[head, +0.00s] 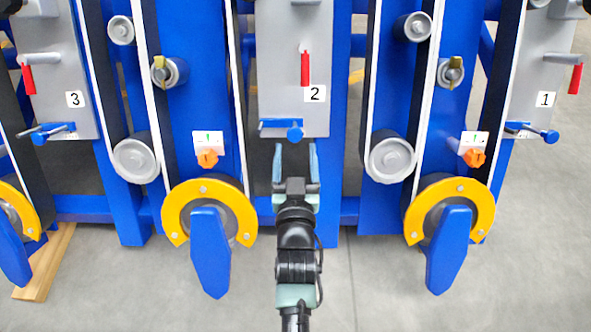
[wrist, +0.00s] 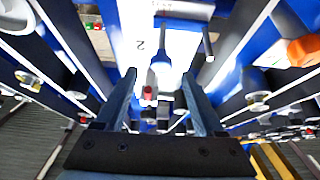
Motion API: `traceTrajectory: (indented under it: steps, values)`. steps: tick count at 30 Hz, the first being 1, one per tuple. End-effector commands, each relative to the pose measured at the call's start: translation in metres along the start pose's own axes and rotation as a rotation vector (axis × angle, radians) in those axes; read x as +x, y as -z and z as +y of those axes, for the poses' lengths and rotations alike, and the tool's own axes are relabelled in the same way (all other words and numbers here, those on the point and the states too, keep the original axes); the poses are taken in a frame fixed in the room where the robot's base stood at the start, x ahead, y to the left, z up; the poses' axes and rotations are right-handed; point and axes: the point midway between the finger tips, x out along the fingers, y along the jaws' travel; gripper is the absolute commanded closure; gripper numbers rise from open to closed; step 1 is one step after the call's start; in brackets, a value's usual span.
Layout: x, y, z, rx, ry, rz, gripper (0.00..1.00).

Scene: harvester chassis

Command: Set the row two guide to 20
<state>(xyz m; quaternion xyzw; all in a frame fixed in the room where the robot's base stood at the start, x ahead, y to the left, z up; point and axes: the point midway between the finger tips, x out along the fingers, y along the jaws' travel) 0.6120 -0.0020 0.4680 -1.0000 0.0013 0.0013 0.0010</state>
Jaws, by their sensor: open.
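The row two panel (head: 290,85) is a grey plate marked 2, with a red-handled lever (head: 305,69) on it. At its lower edge sits a blue guide with a round blue knob (head: 295,135), which also shows in the wrist view (wrist: 160,62). No scale or number setting can be read there. My gripper (head: 296,149) is open and empty. Its fingertips are just below the guide in the head view. In the wrist view the knob shows between and beyond the two fingers (wrist: 158,82). I cannot tell whether they touch it.
Matching panels marked 3 (head: 60,85) and 1 (head: 540,80) stand at either side. Orange knobs (head: 207,158) (head: 474,157), grey rollers (head: 390,157) and yellow-rimmed discs (head: 175,212) flank the row two panel. The floor in front is mostly clear, with a wooden beam (head: 45,262) at left.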

Motion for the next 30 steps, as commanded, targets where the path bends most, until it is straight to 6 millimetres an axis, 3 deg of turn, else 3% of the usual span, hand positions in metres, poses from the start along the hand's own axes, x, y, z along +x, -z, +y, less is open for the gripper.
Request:
traceTrajectory:
  steps: [15,30]
  values:
    - [-0.066,-0.001,-0.001,-0.001,0.004,0.002,0.29]
    - [-0.071,-0.001,0.0,-0.002,0.003,0.003,0.29]
